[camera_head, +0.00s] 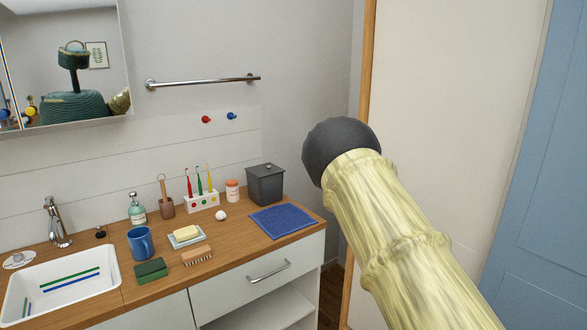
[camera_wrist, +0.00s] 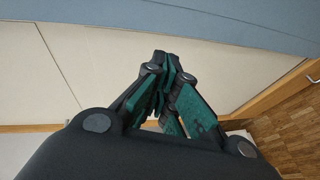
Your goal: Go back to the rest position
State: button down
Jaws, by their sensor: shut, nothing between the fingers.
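My gripper (camera_wrist: 165,75) shows in the wrist view with its dark and green fingers brought together and nothing between them. It points toward the pale panel and the blue-grey surface, clear of any object. In the head view my arm reaches up in front of the cream door at the right, and the gripper itself cannot be made out there. The drawer (camera_head: 258,282) under the counter's right end looks shut, with a metal handle (camera_head: 269,272) on its white front.
The wooden counter (camera_head: 235,243) holds a sink (camera_head: 62,297), a blue mug (camera_head: 140,243), a soap dish (camera_head: 188,238), a brush (camera_head: 197,256), a dark bin (camera_head: 265,185) and a blue cloth (camera_head: 281,218). A blue door (camera_head: 540,200) stands at the right. Wooden floor (camera_wrist: 292,135) shows in the wrist view.

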jog(key=s+a+f+m+g+y, duration=0.25)
jog(key=s+a+f, duration=0.3)
jog(key=f, duration=0.45)
jog(key=s+a+f+m+g+y, duration=0.2)
jog(key=s+a+f+g, duration=0.3)
jog(key=f, duration=0.5)
jog(key=s+a+f+m+g+y, duration=0.2)
jog(key=s+a+f, duration=0.2)
jog(key=s+a, duration=0.2)
jog(key=s+a+f+m+g+y, duration=0.2)
jog(key=s+a+f, duration=0.3)
jog(key=s, duration=0.5)
jog(key=shift+s+a+f+y, duration=0.25)
jog(key=shift+a+y, duration=0.4)
jog(key=shift+a, duration=0.25)
jog(key=shift+d+m+g, duration=0.1)
jog(key=shift+m+g, duration=0.15)
jog(key=shift+m, duration=0.1)
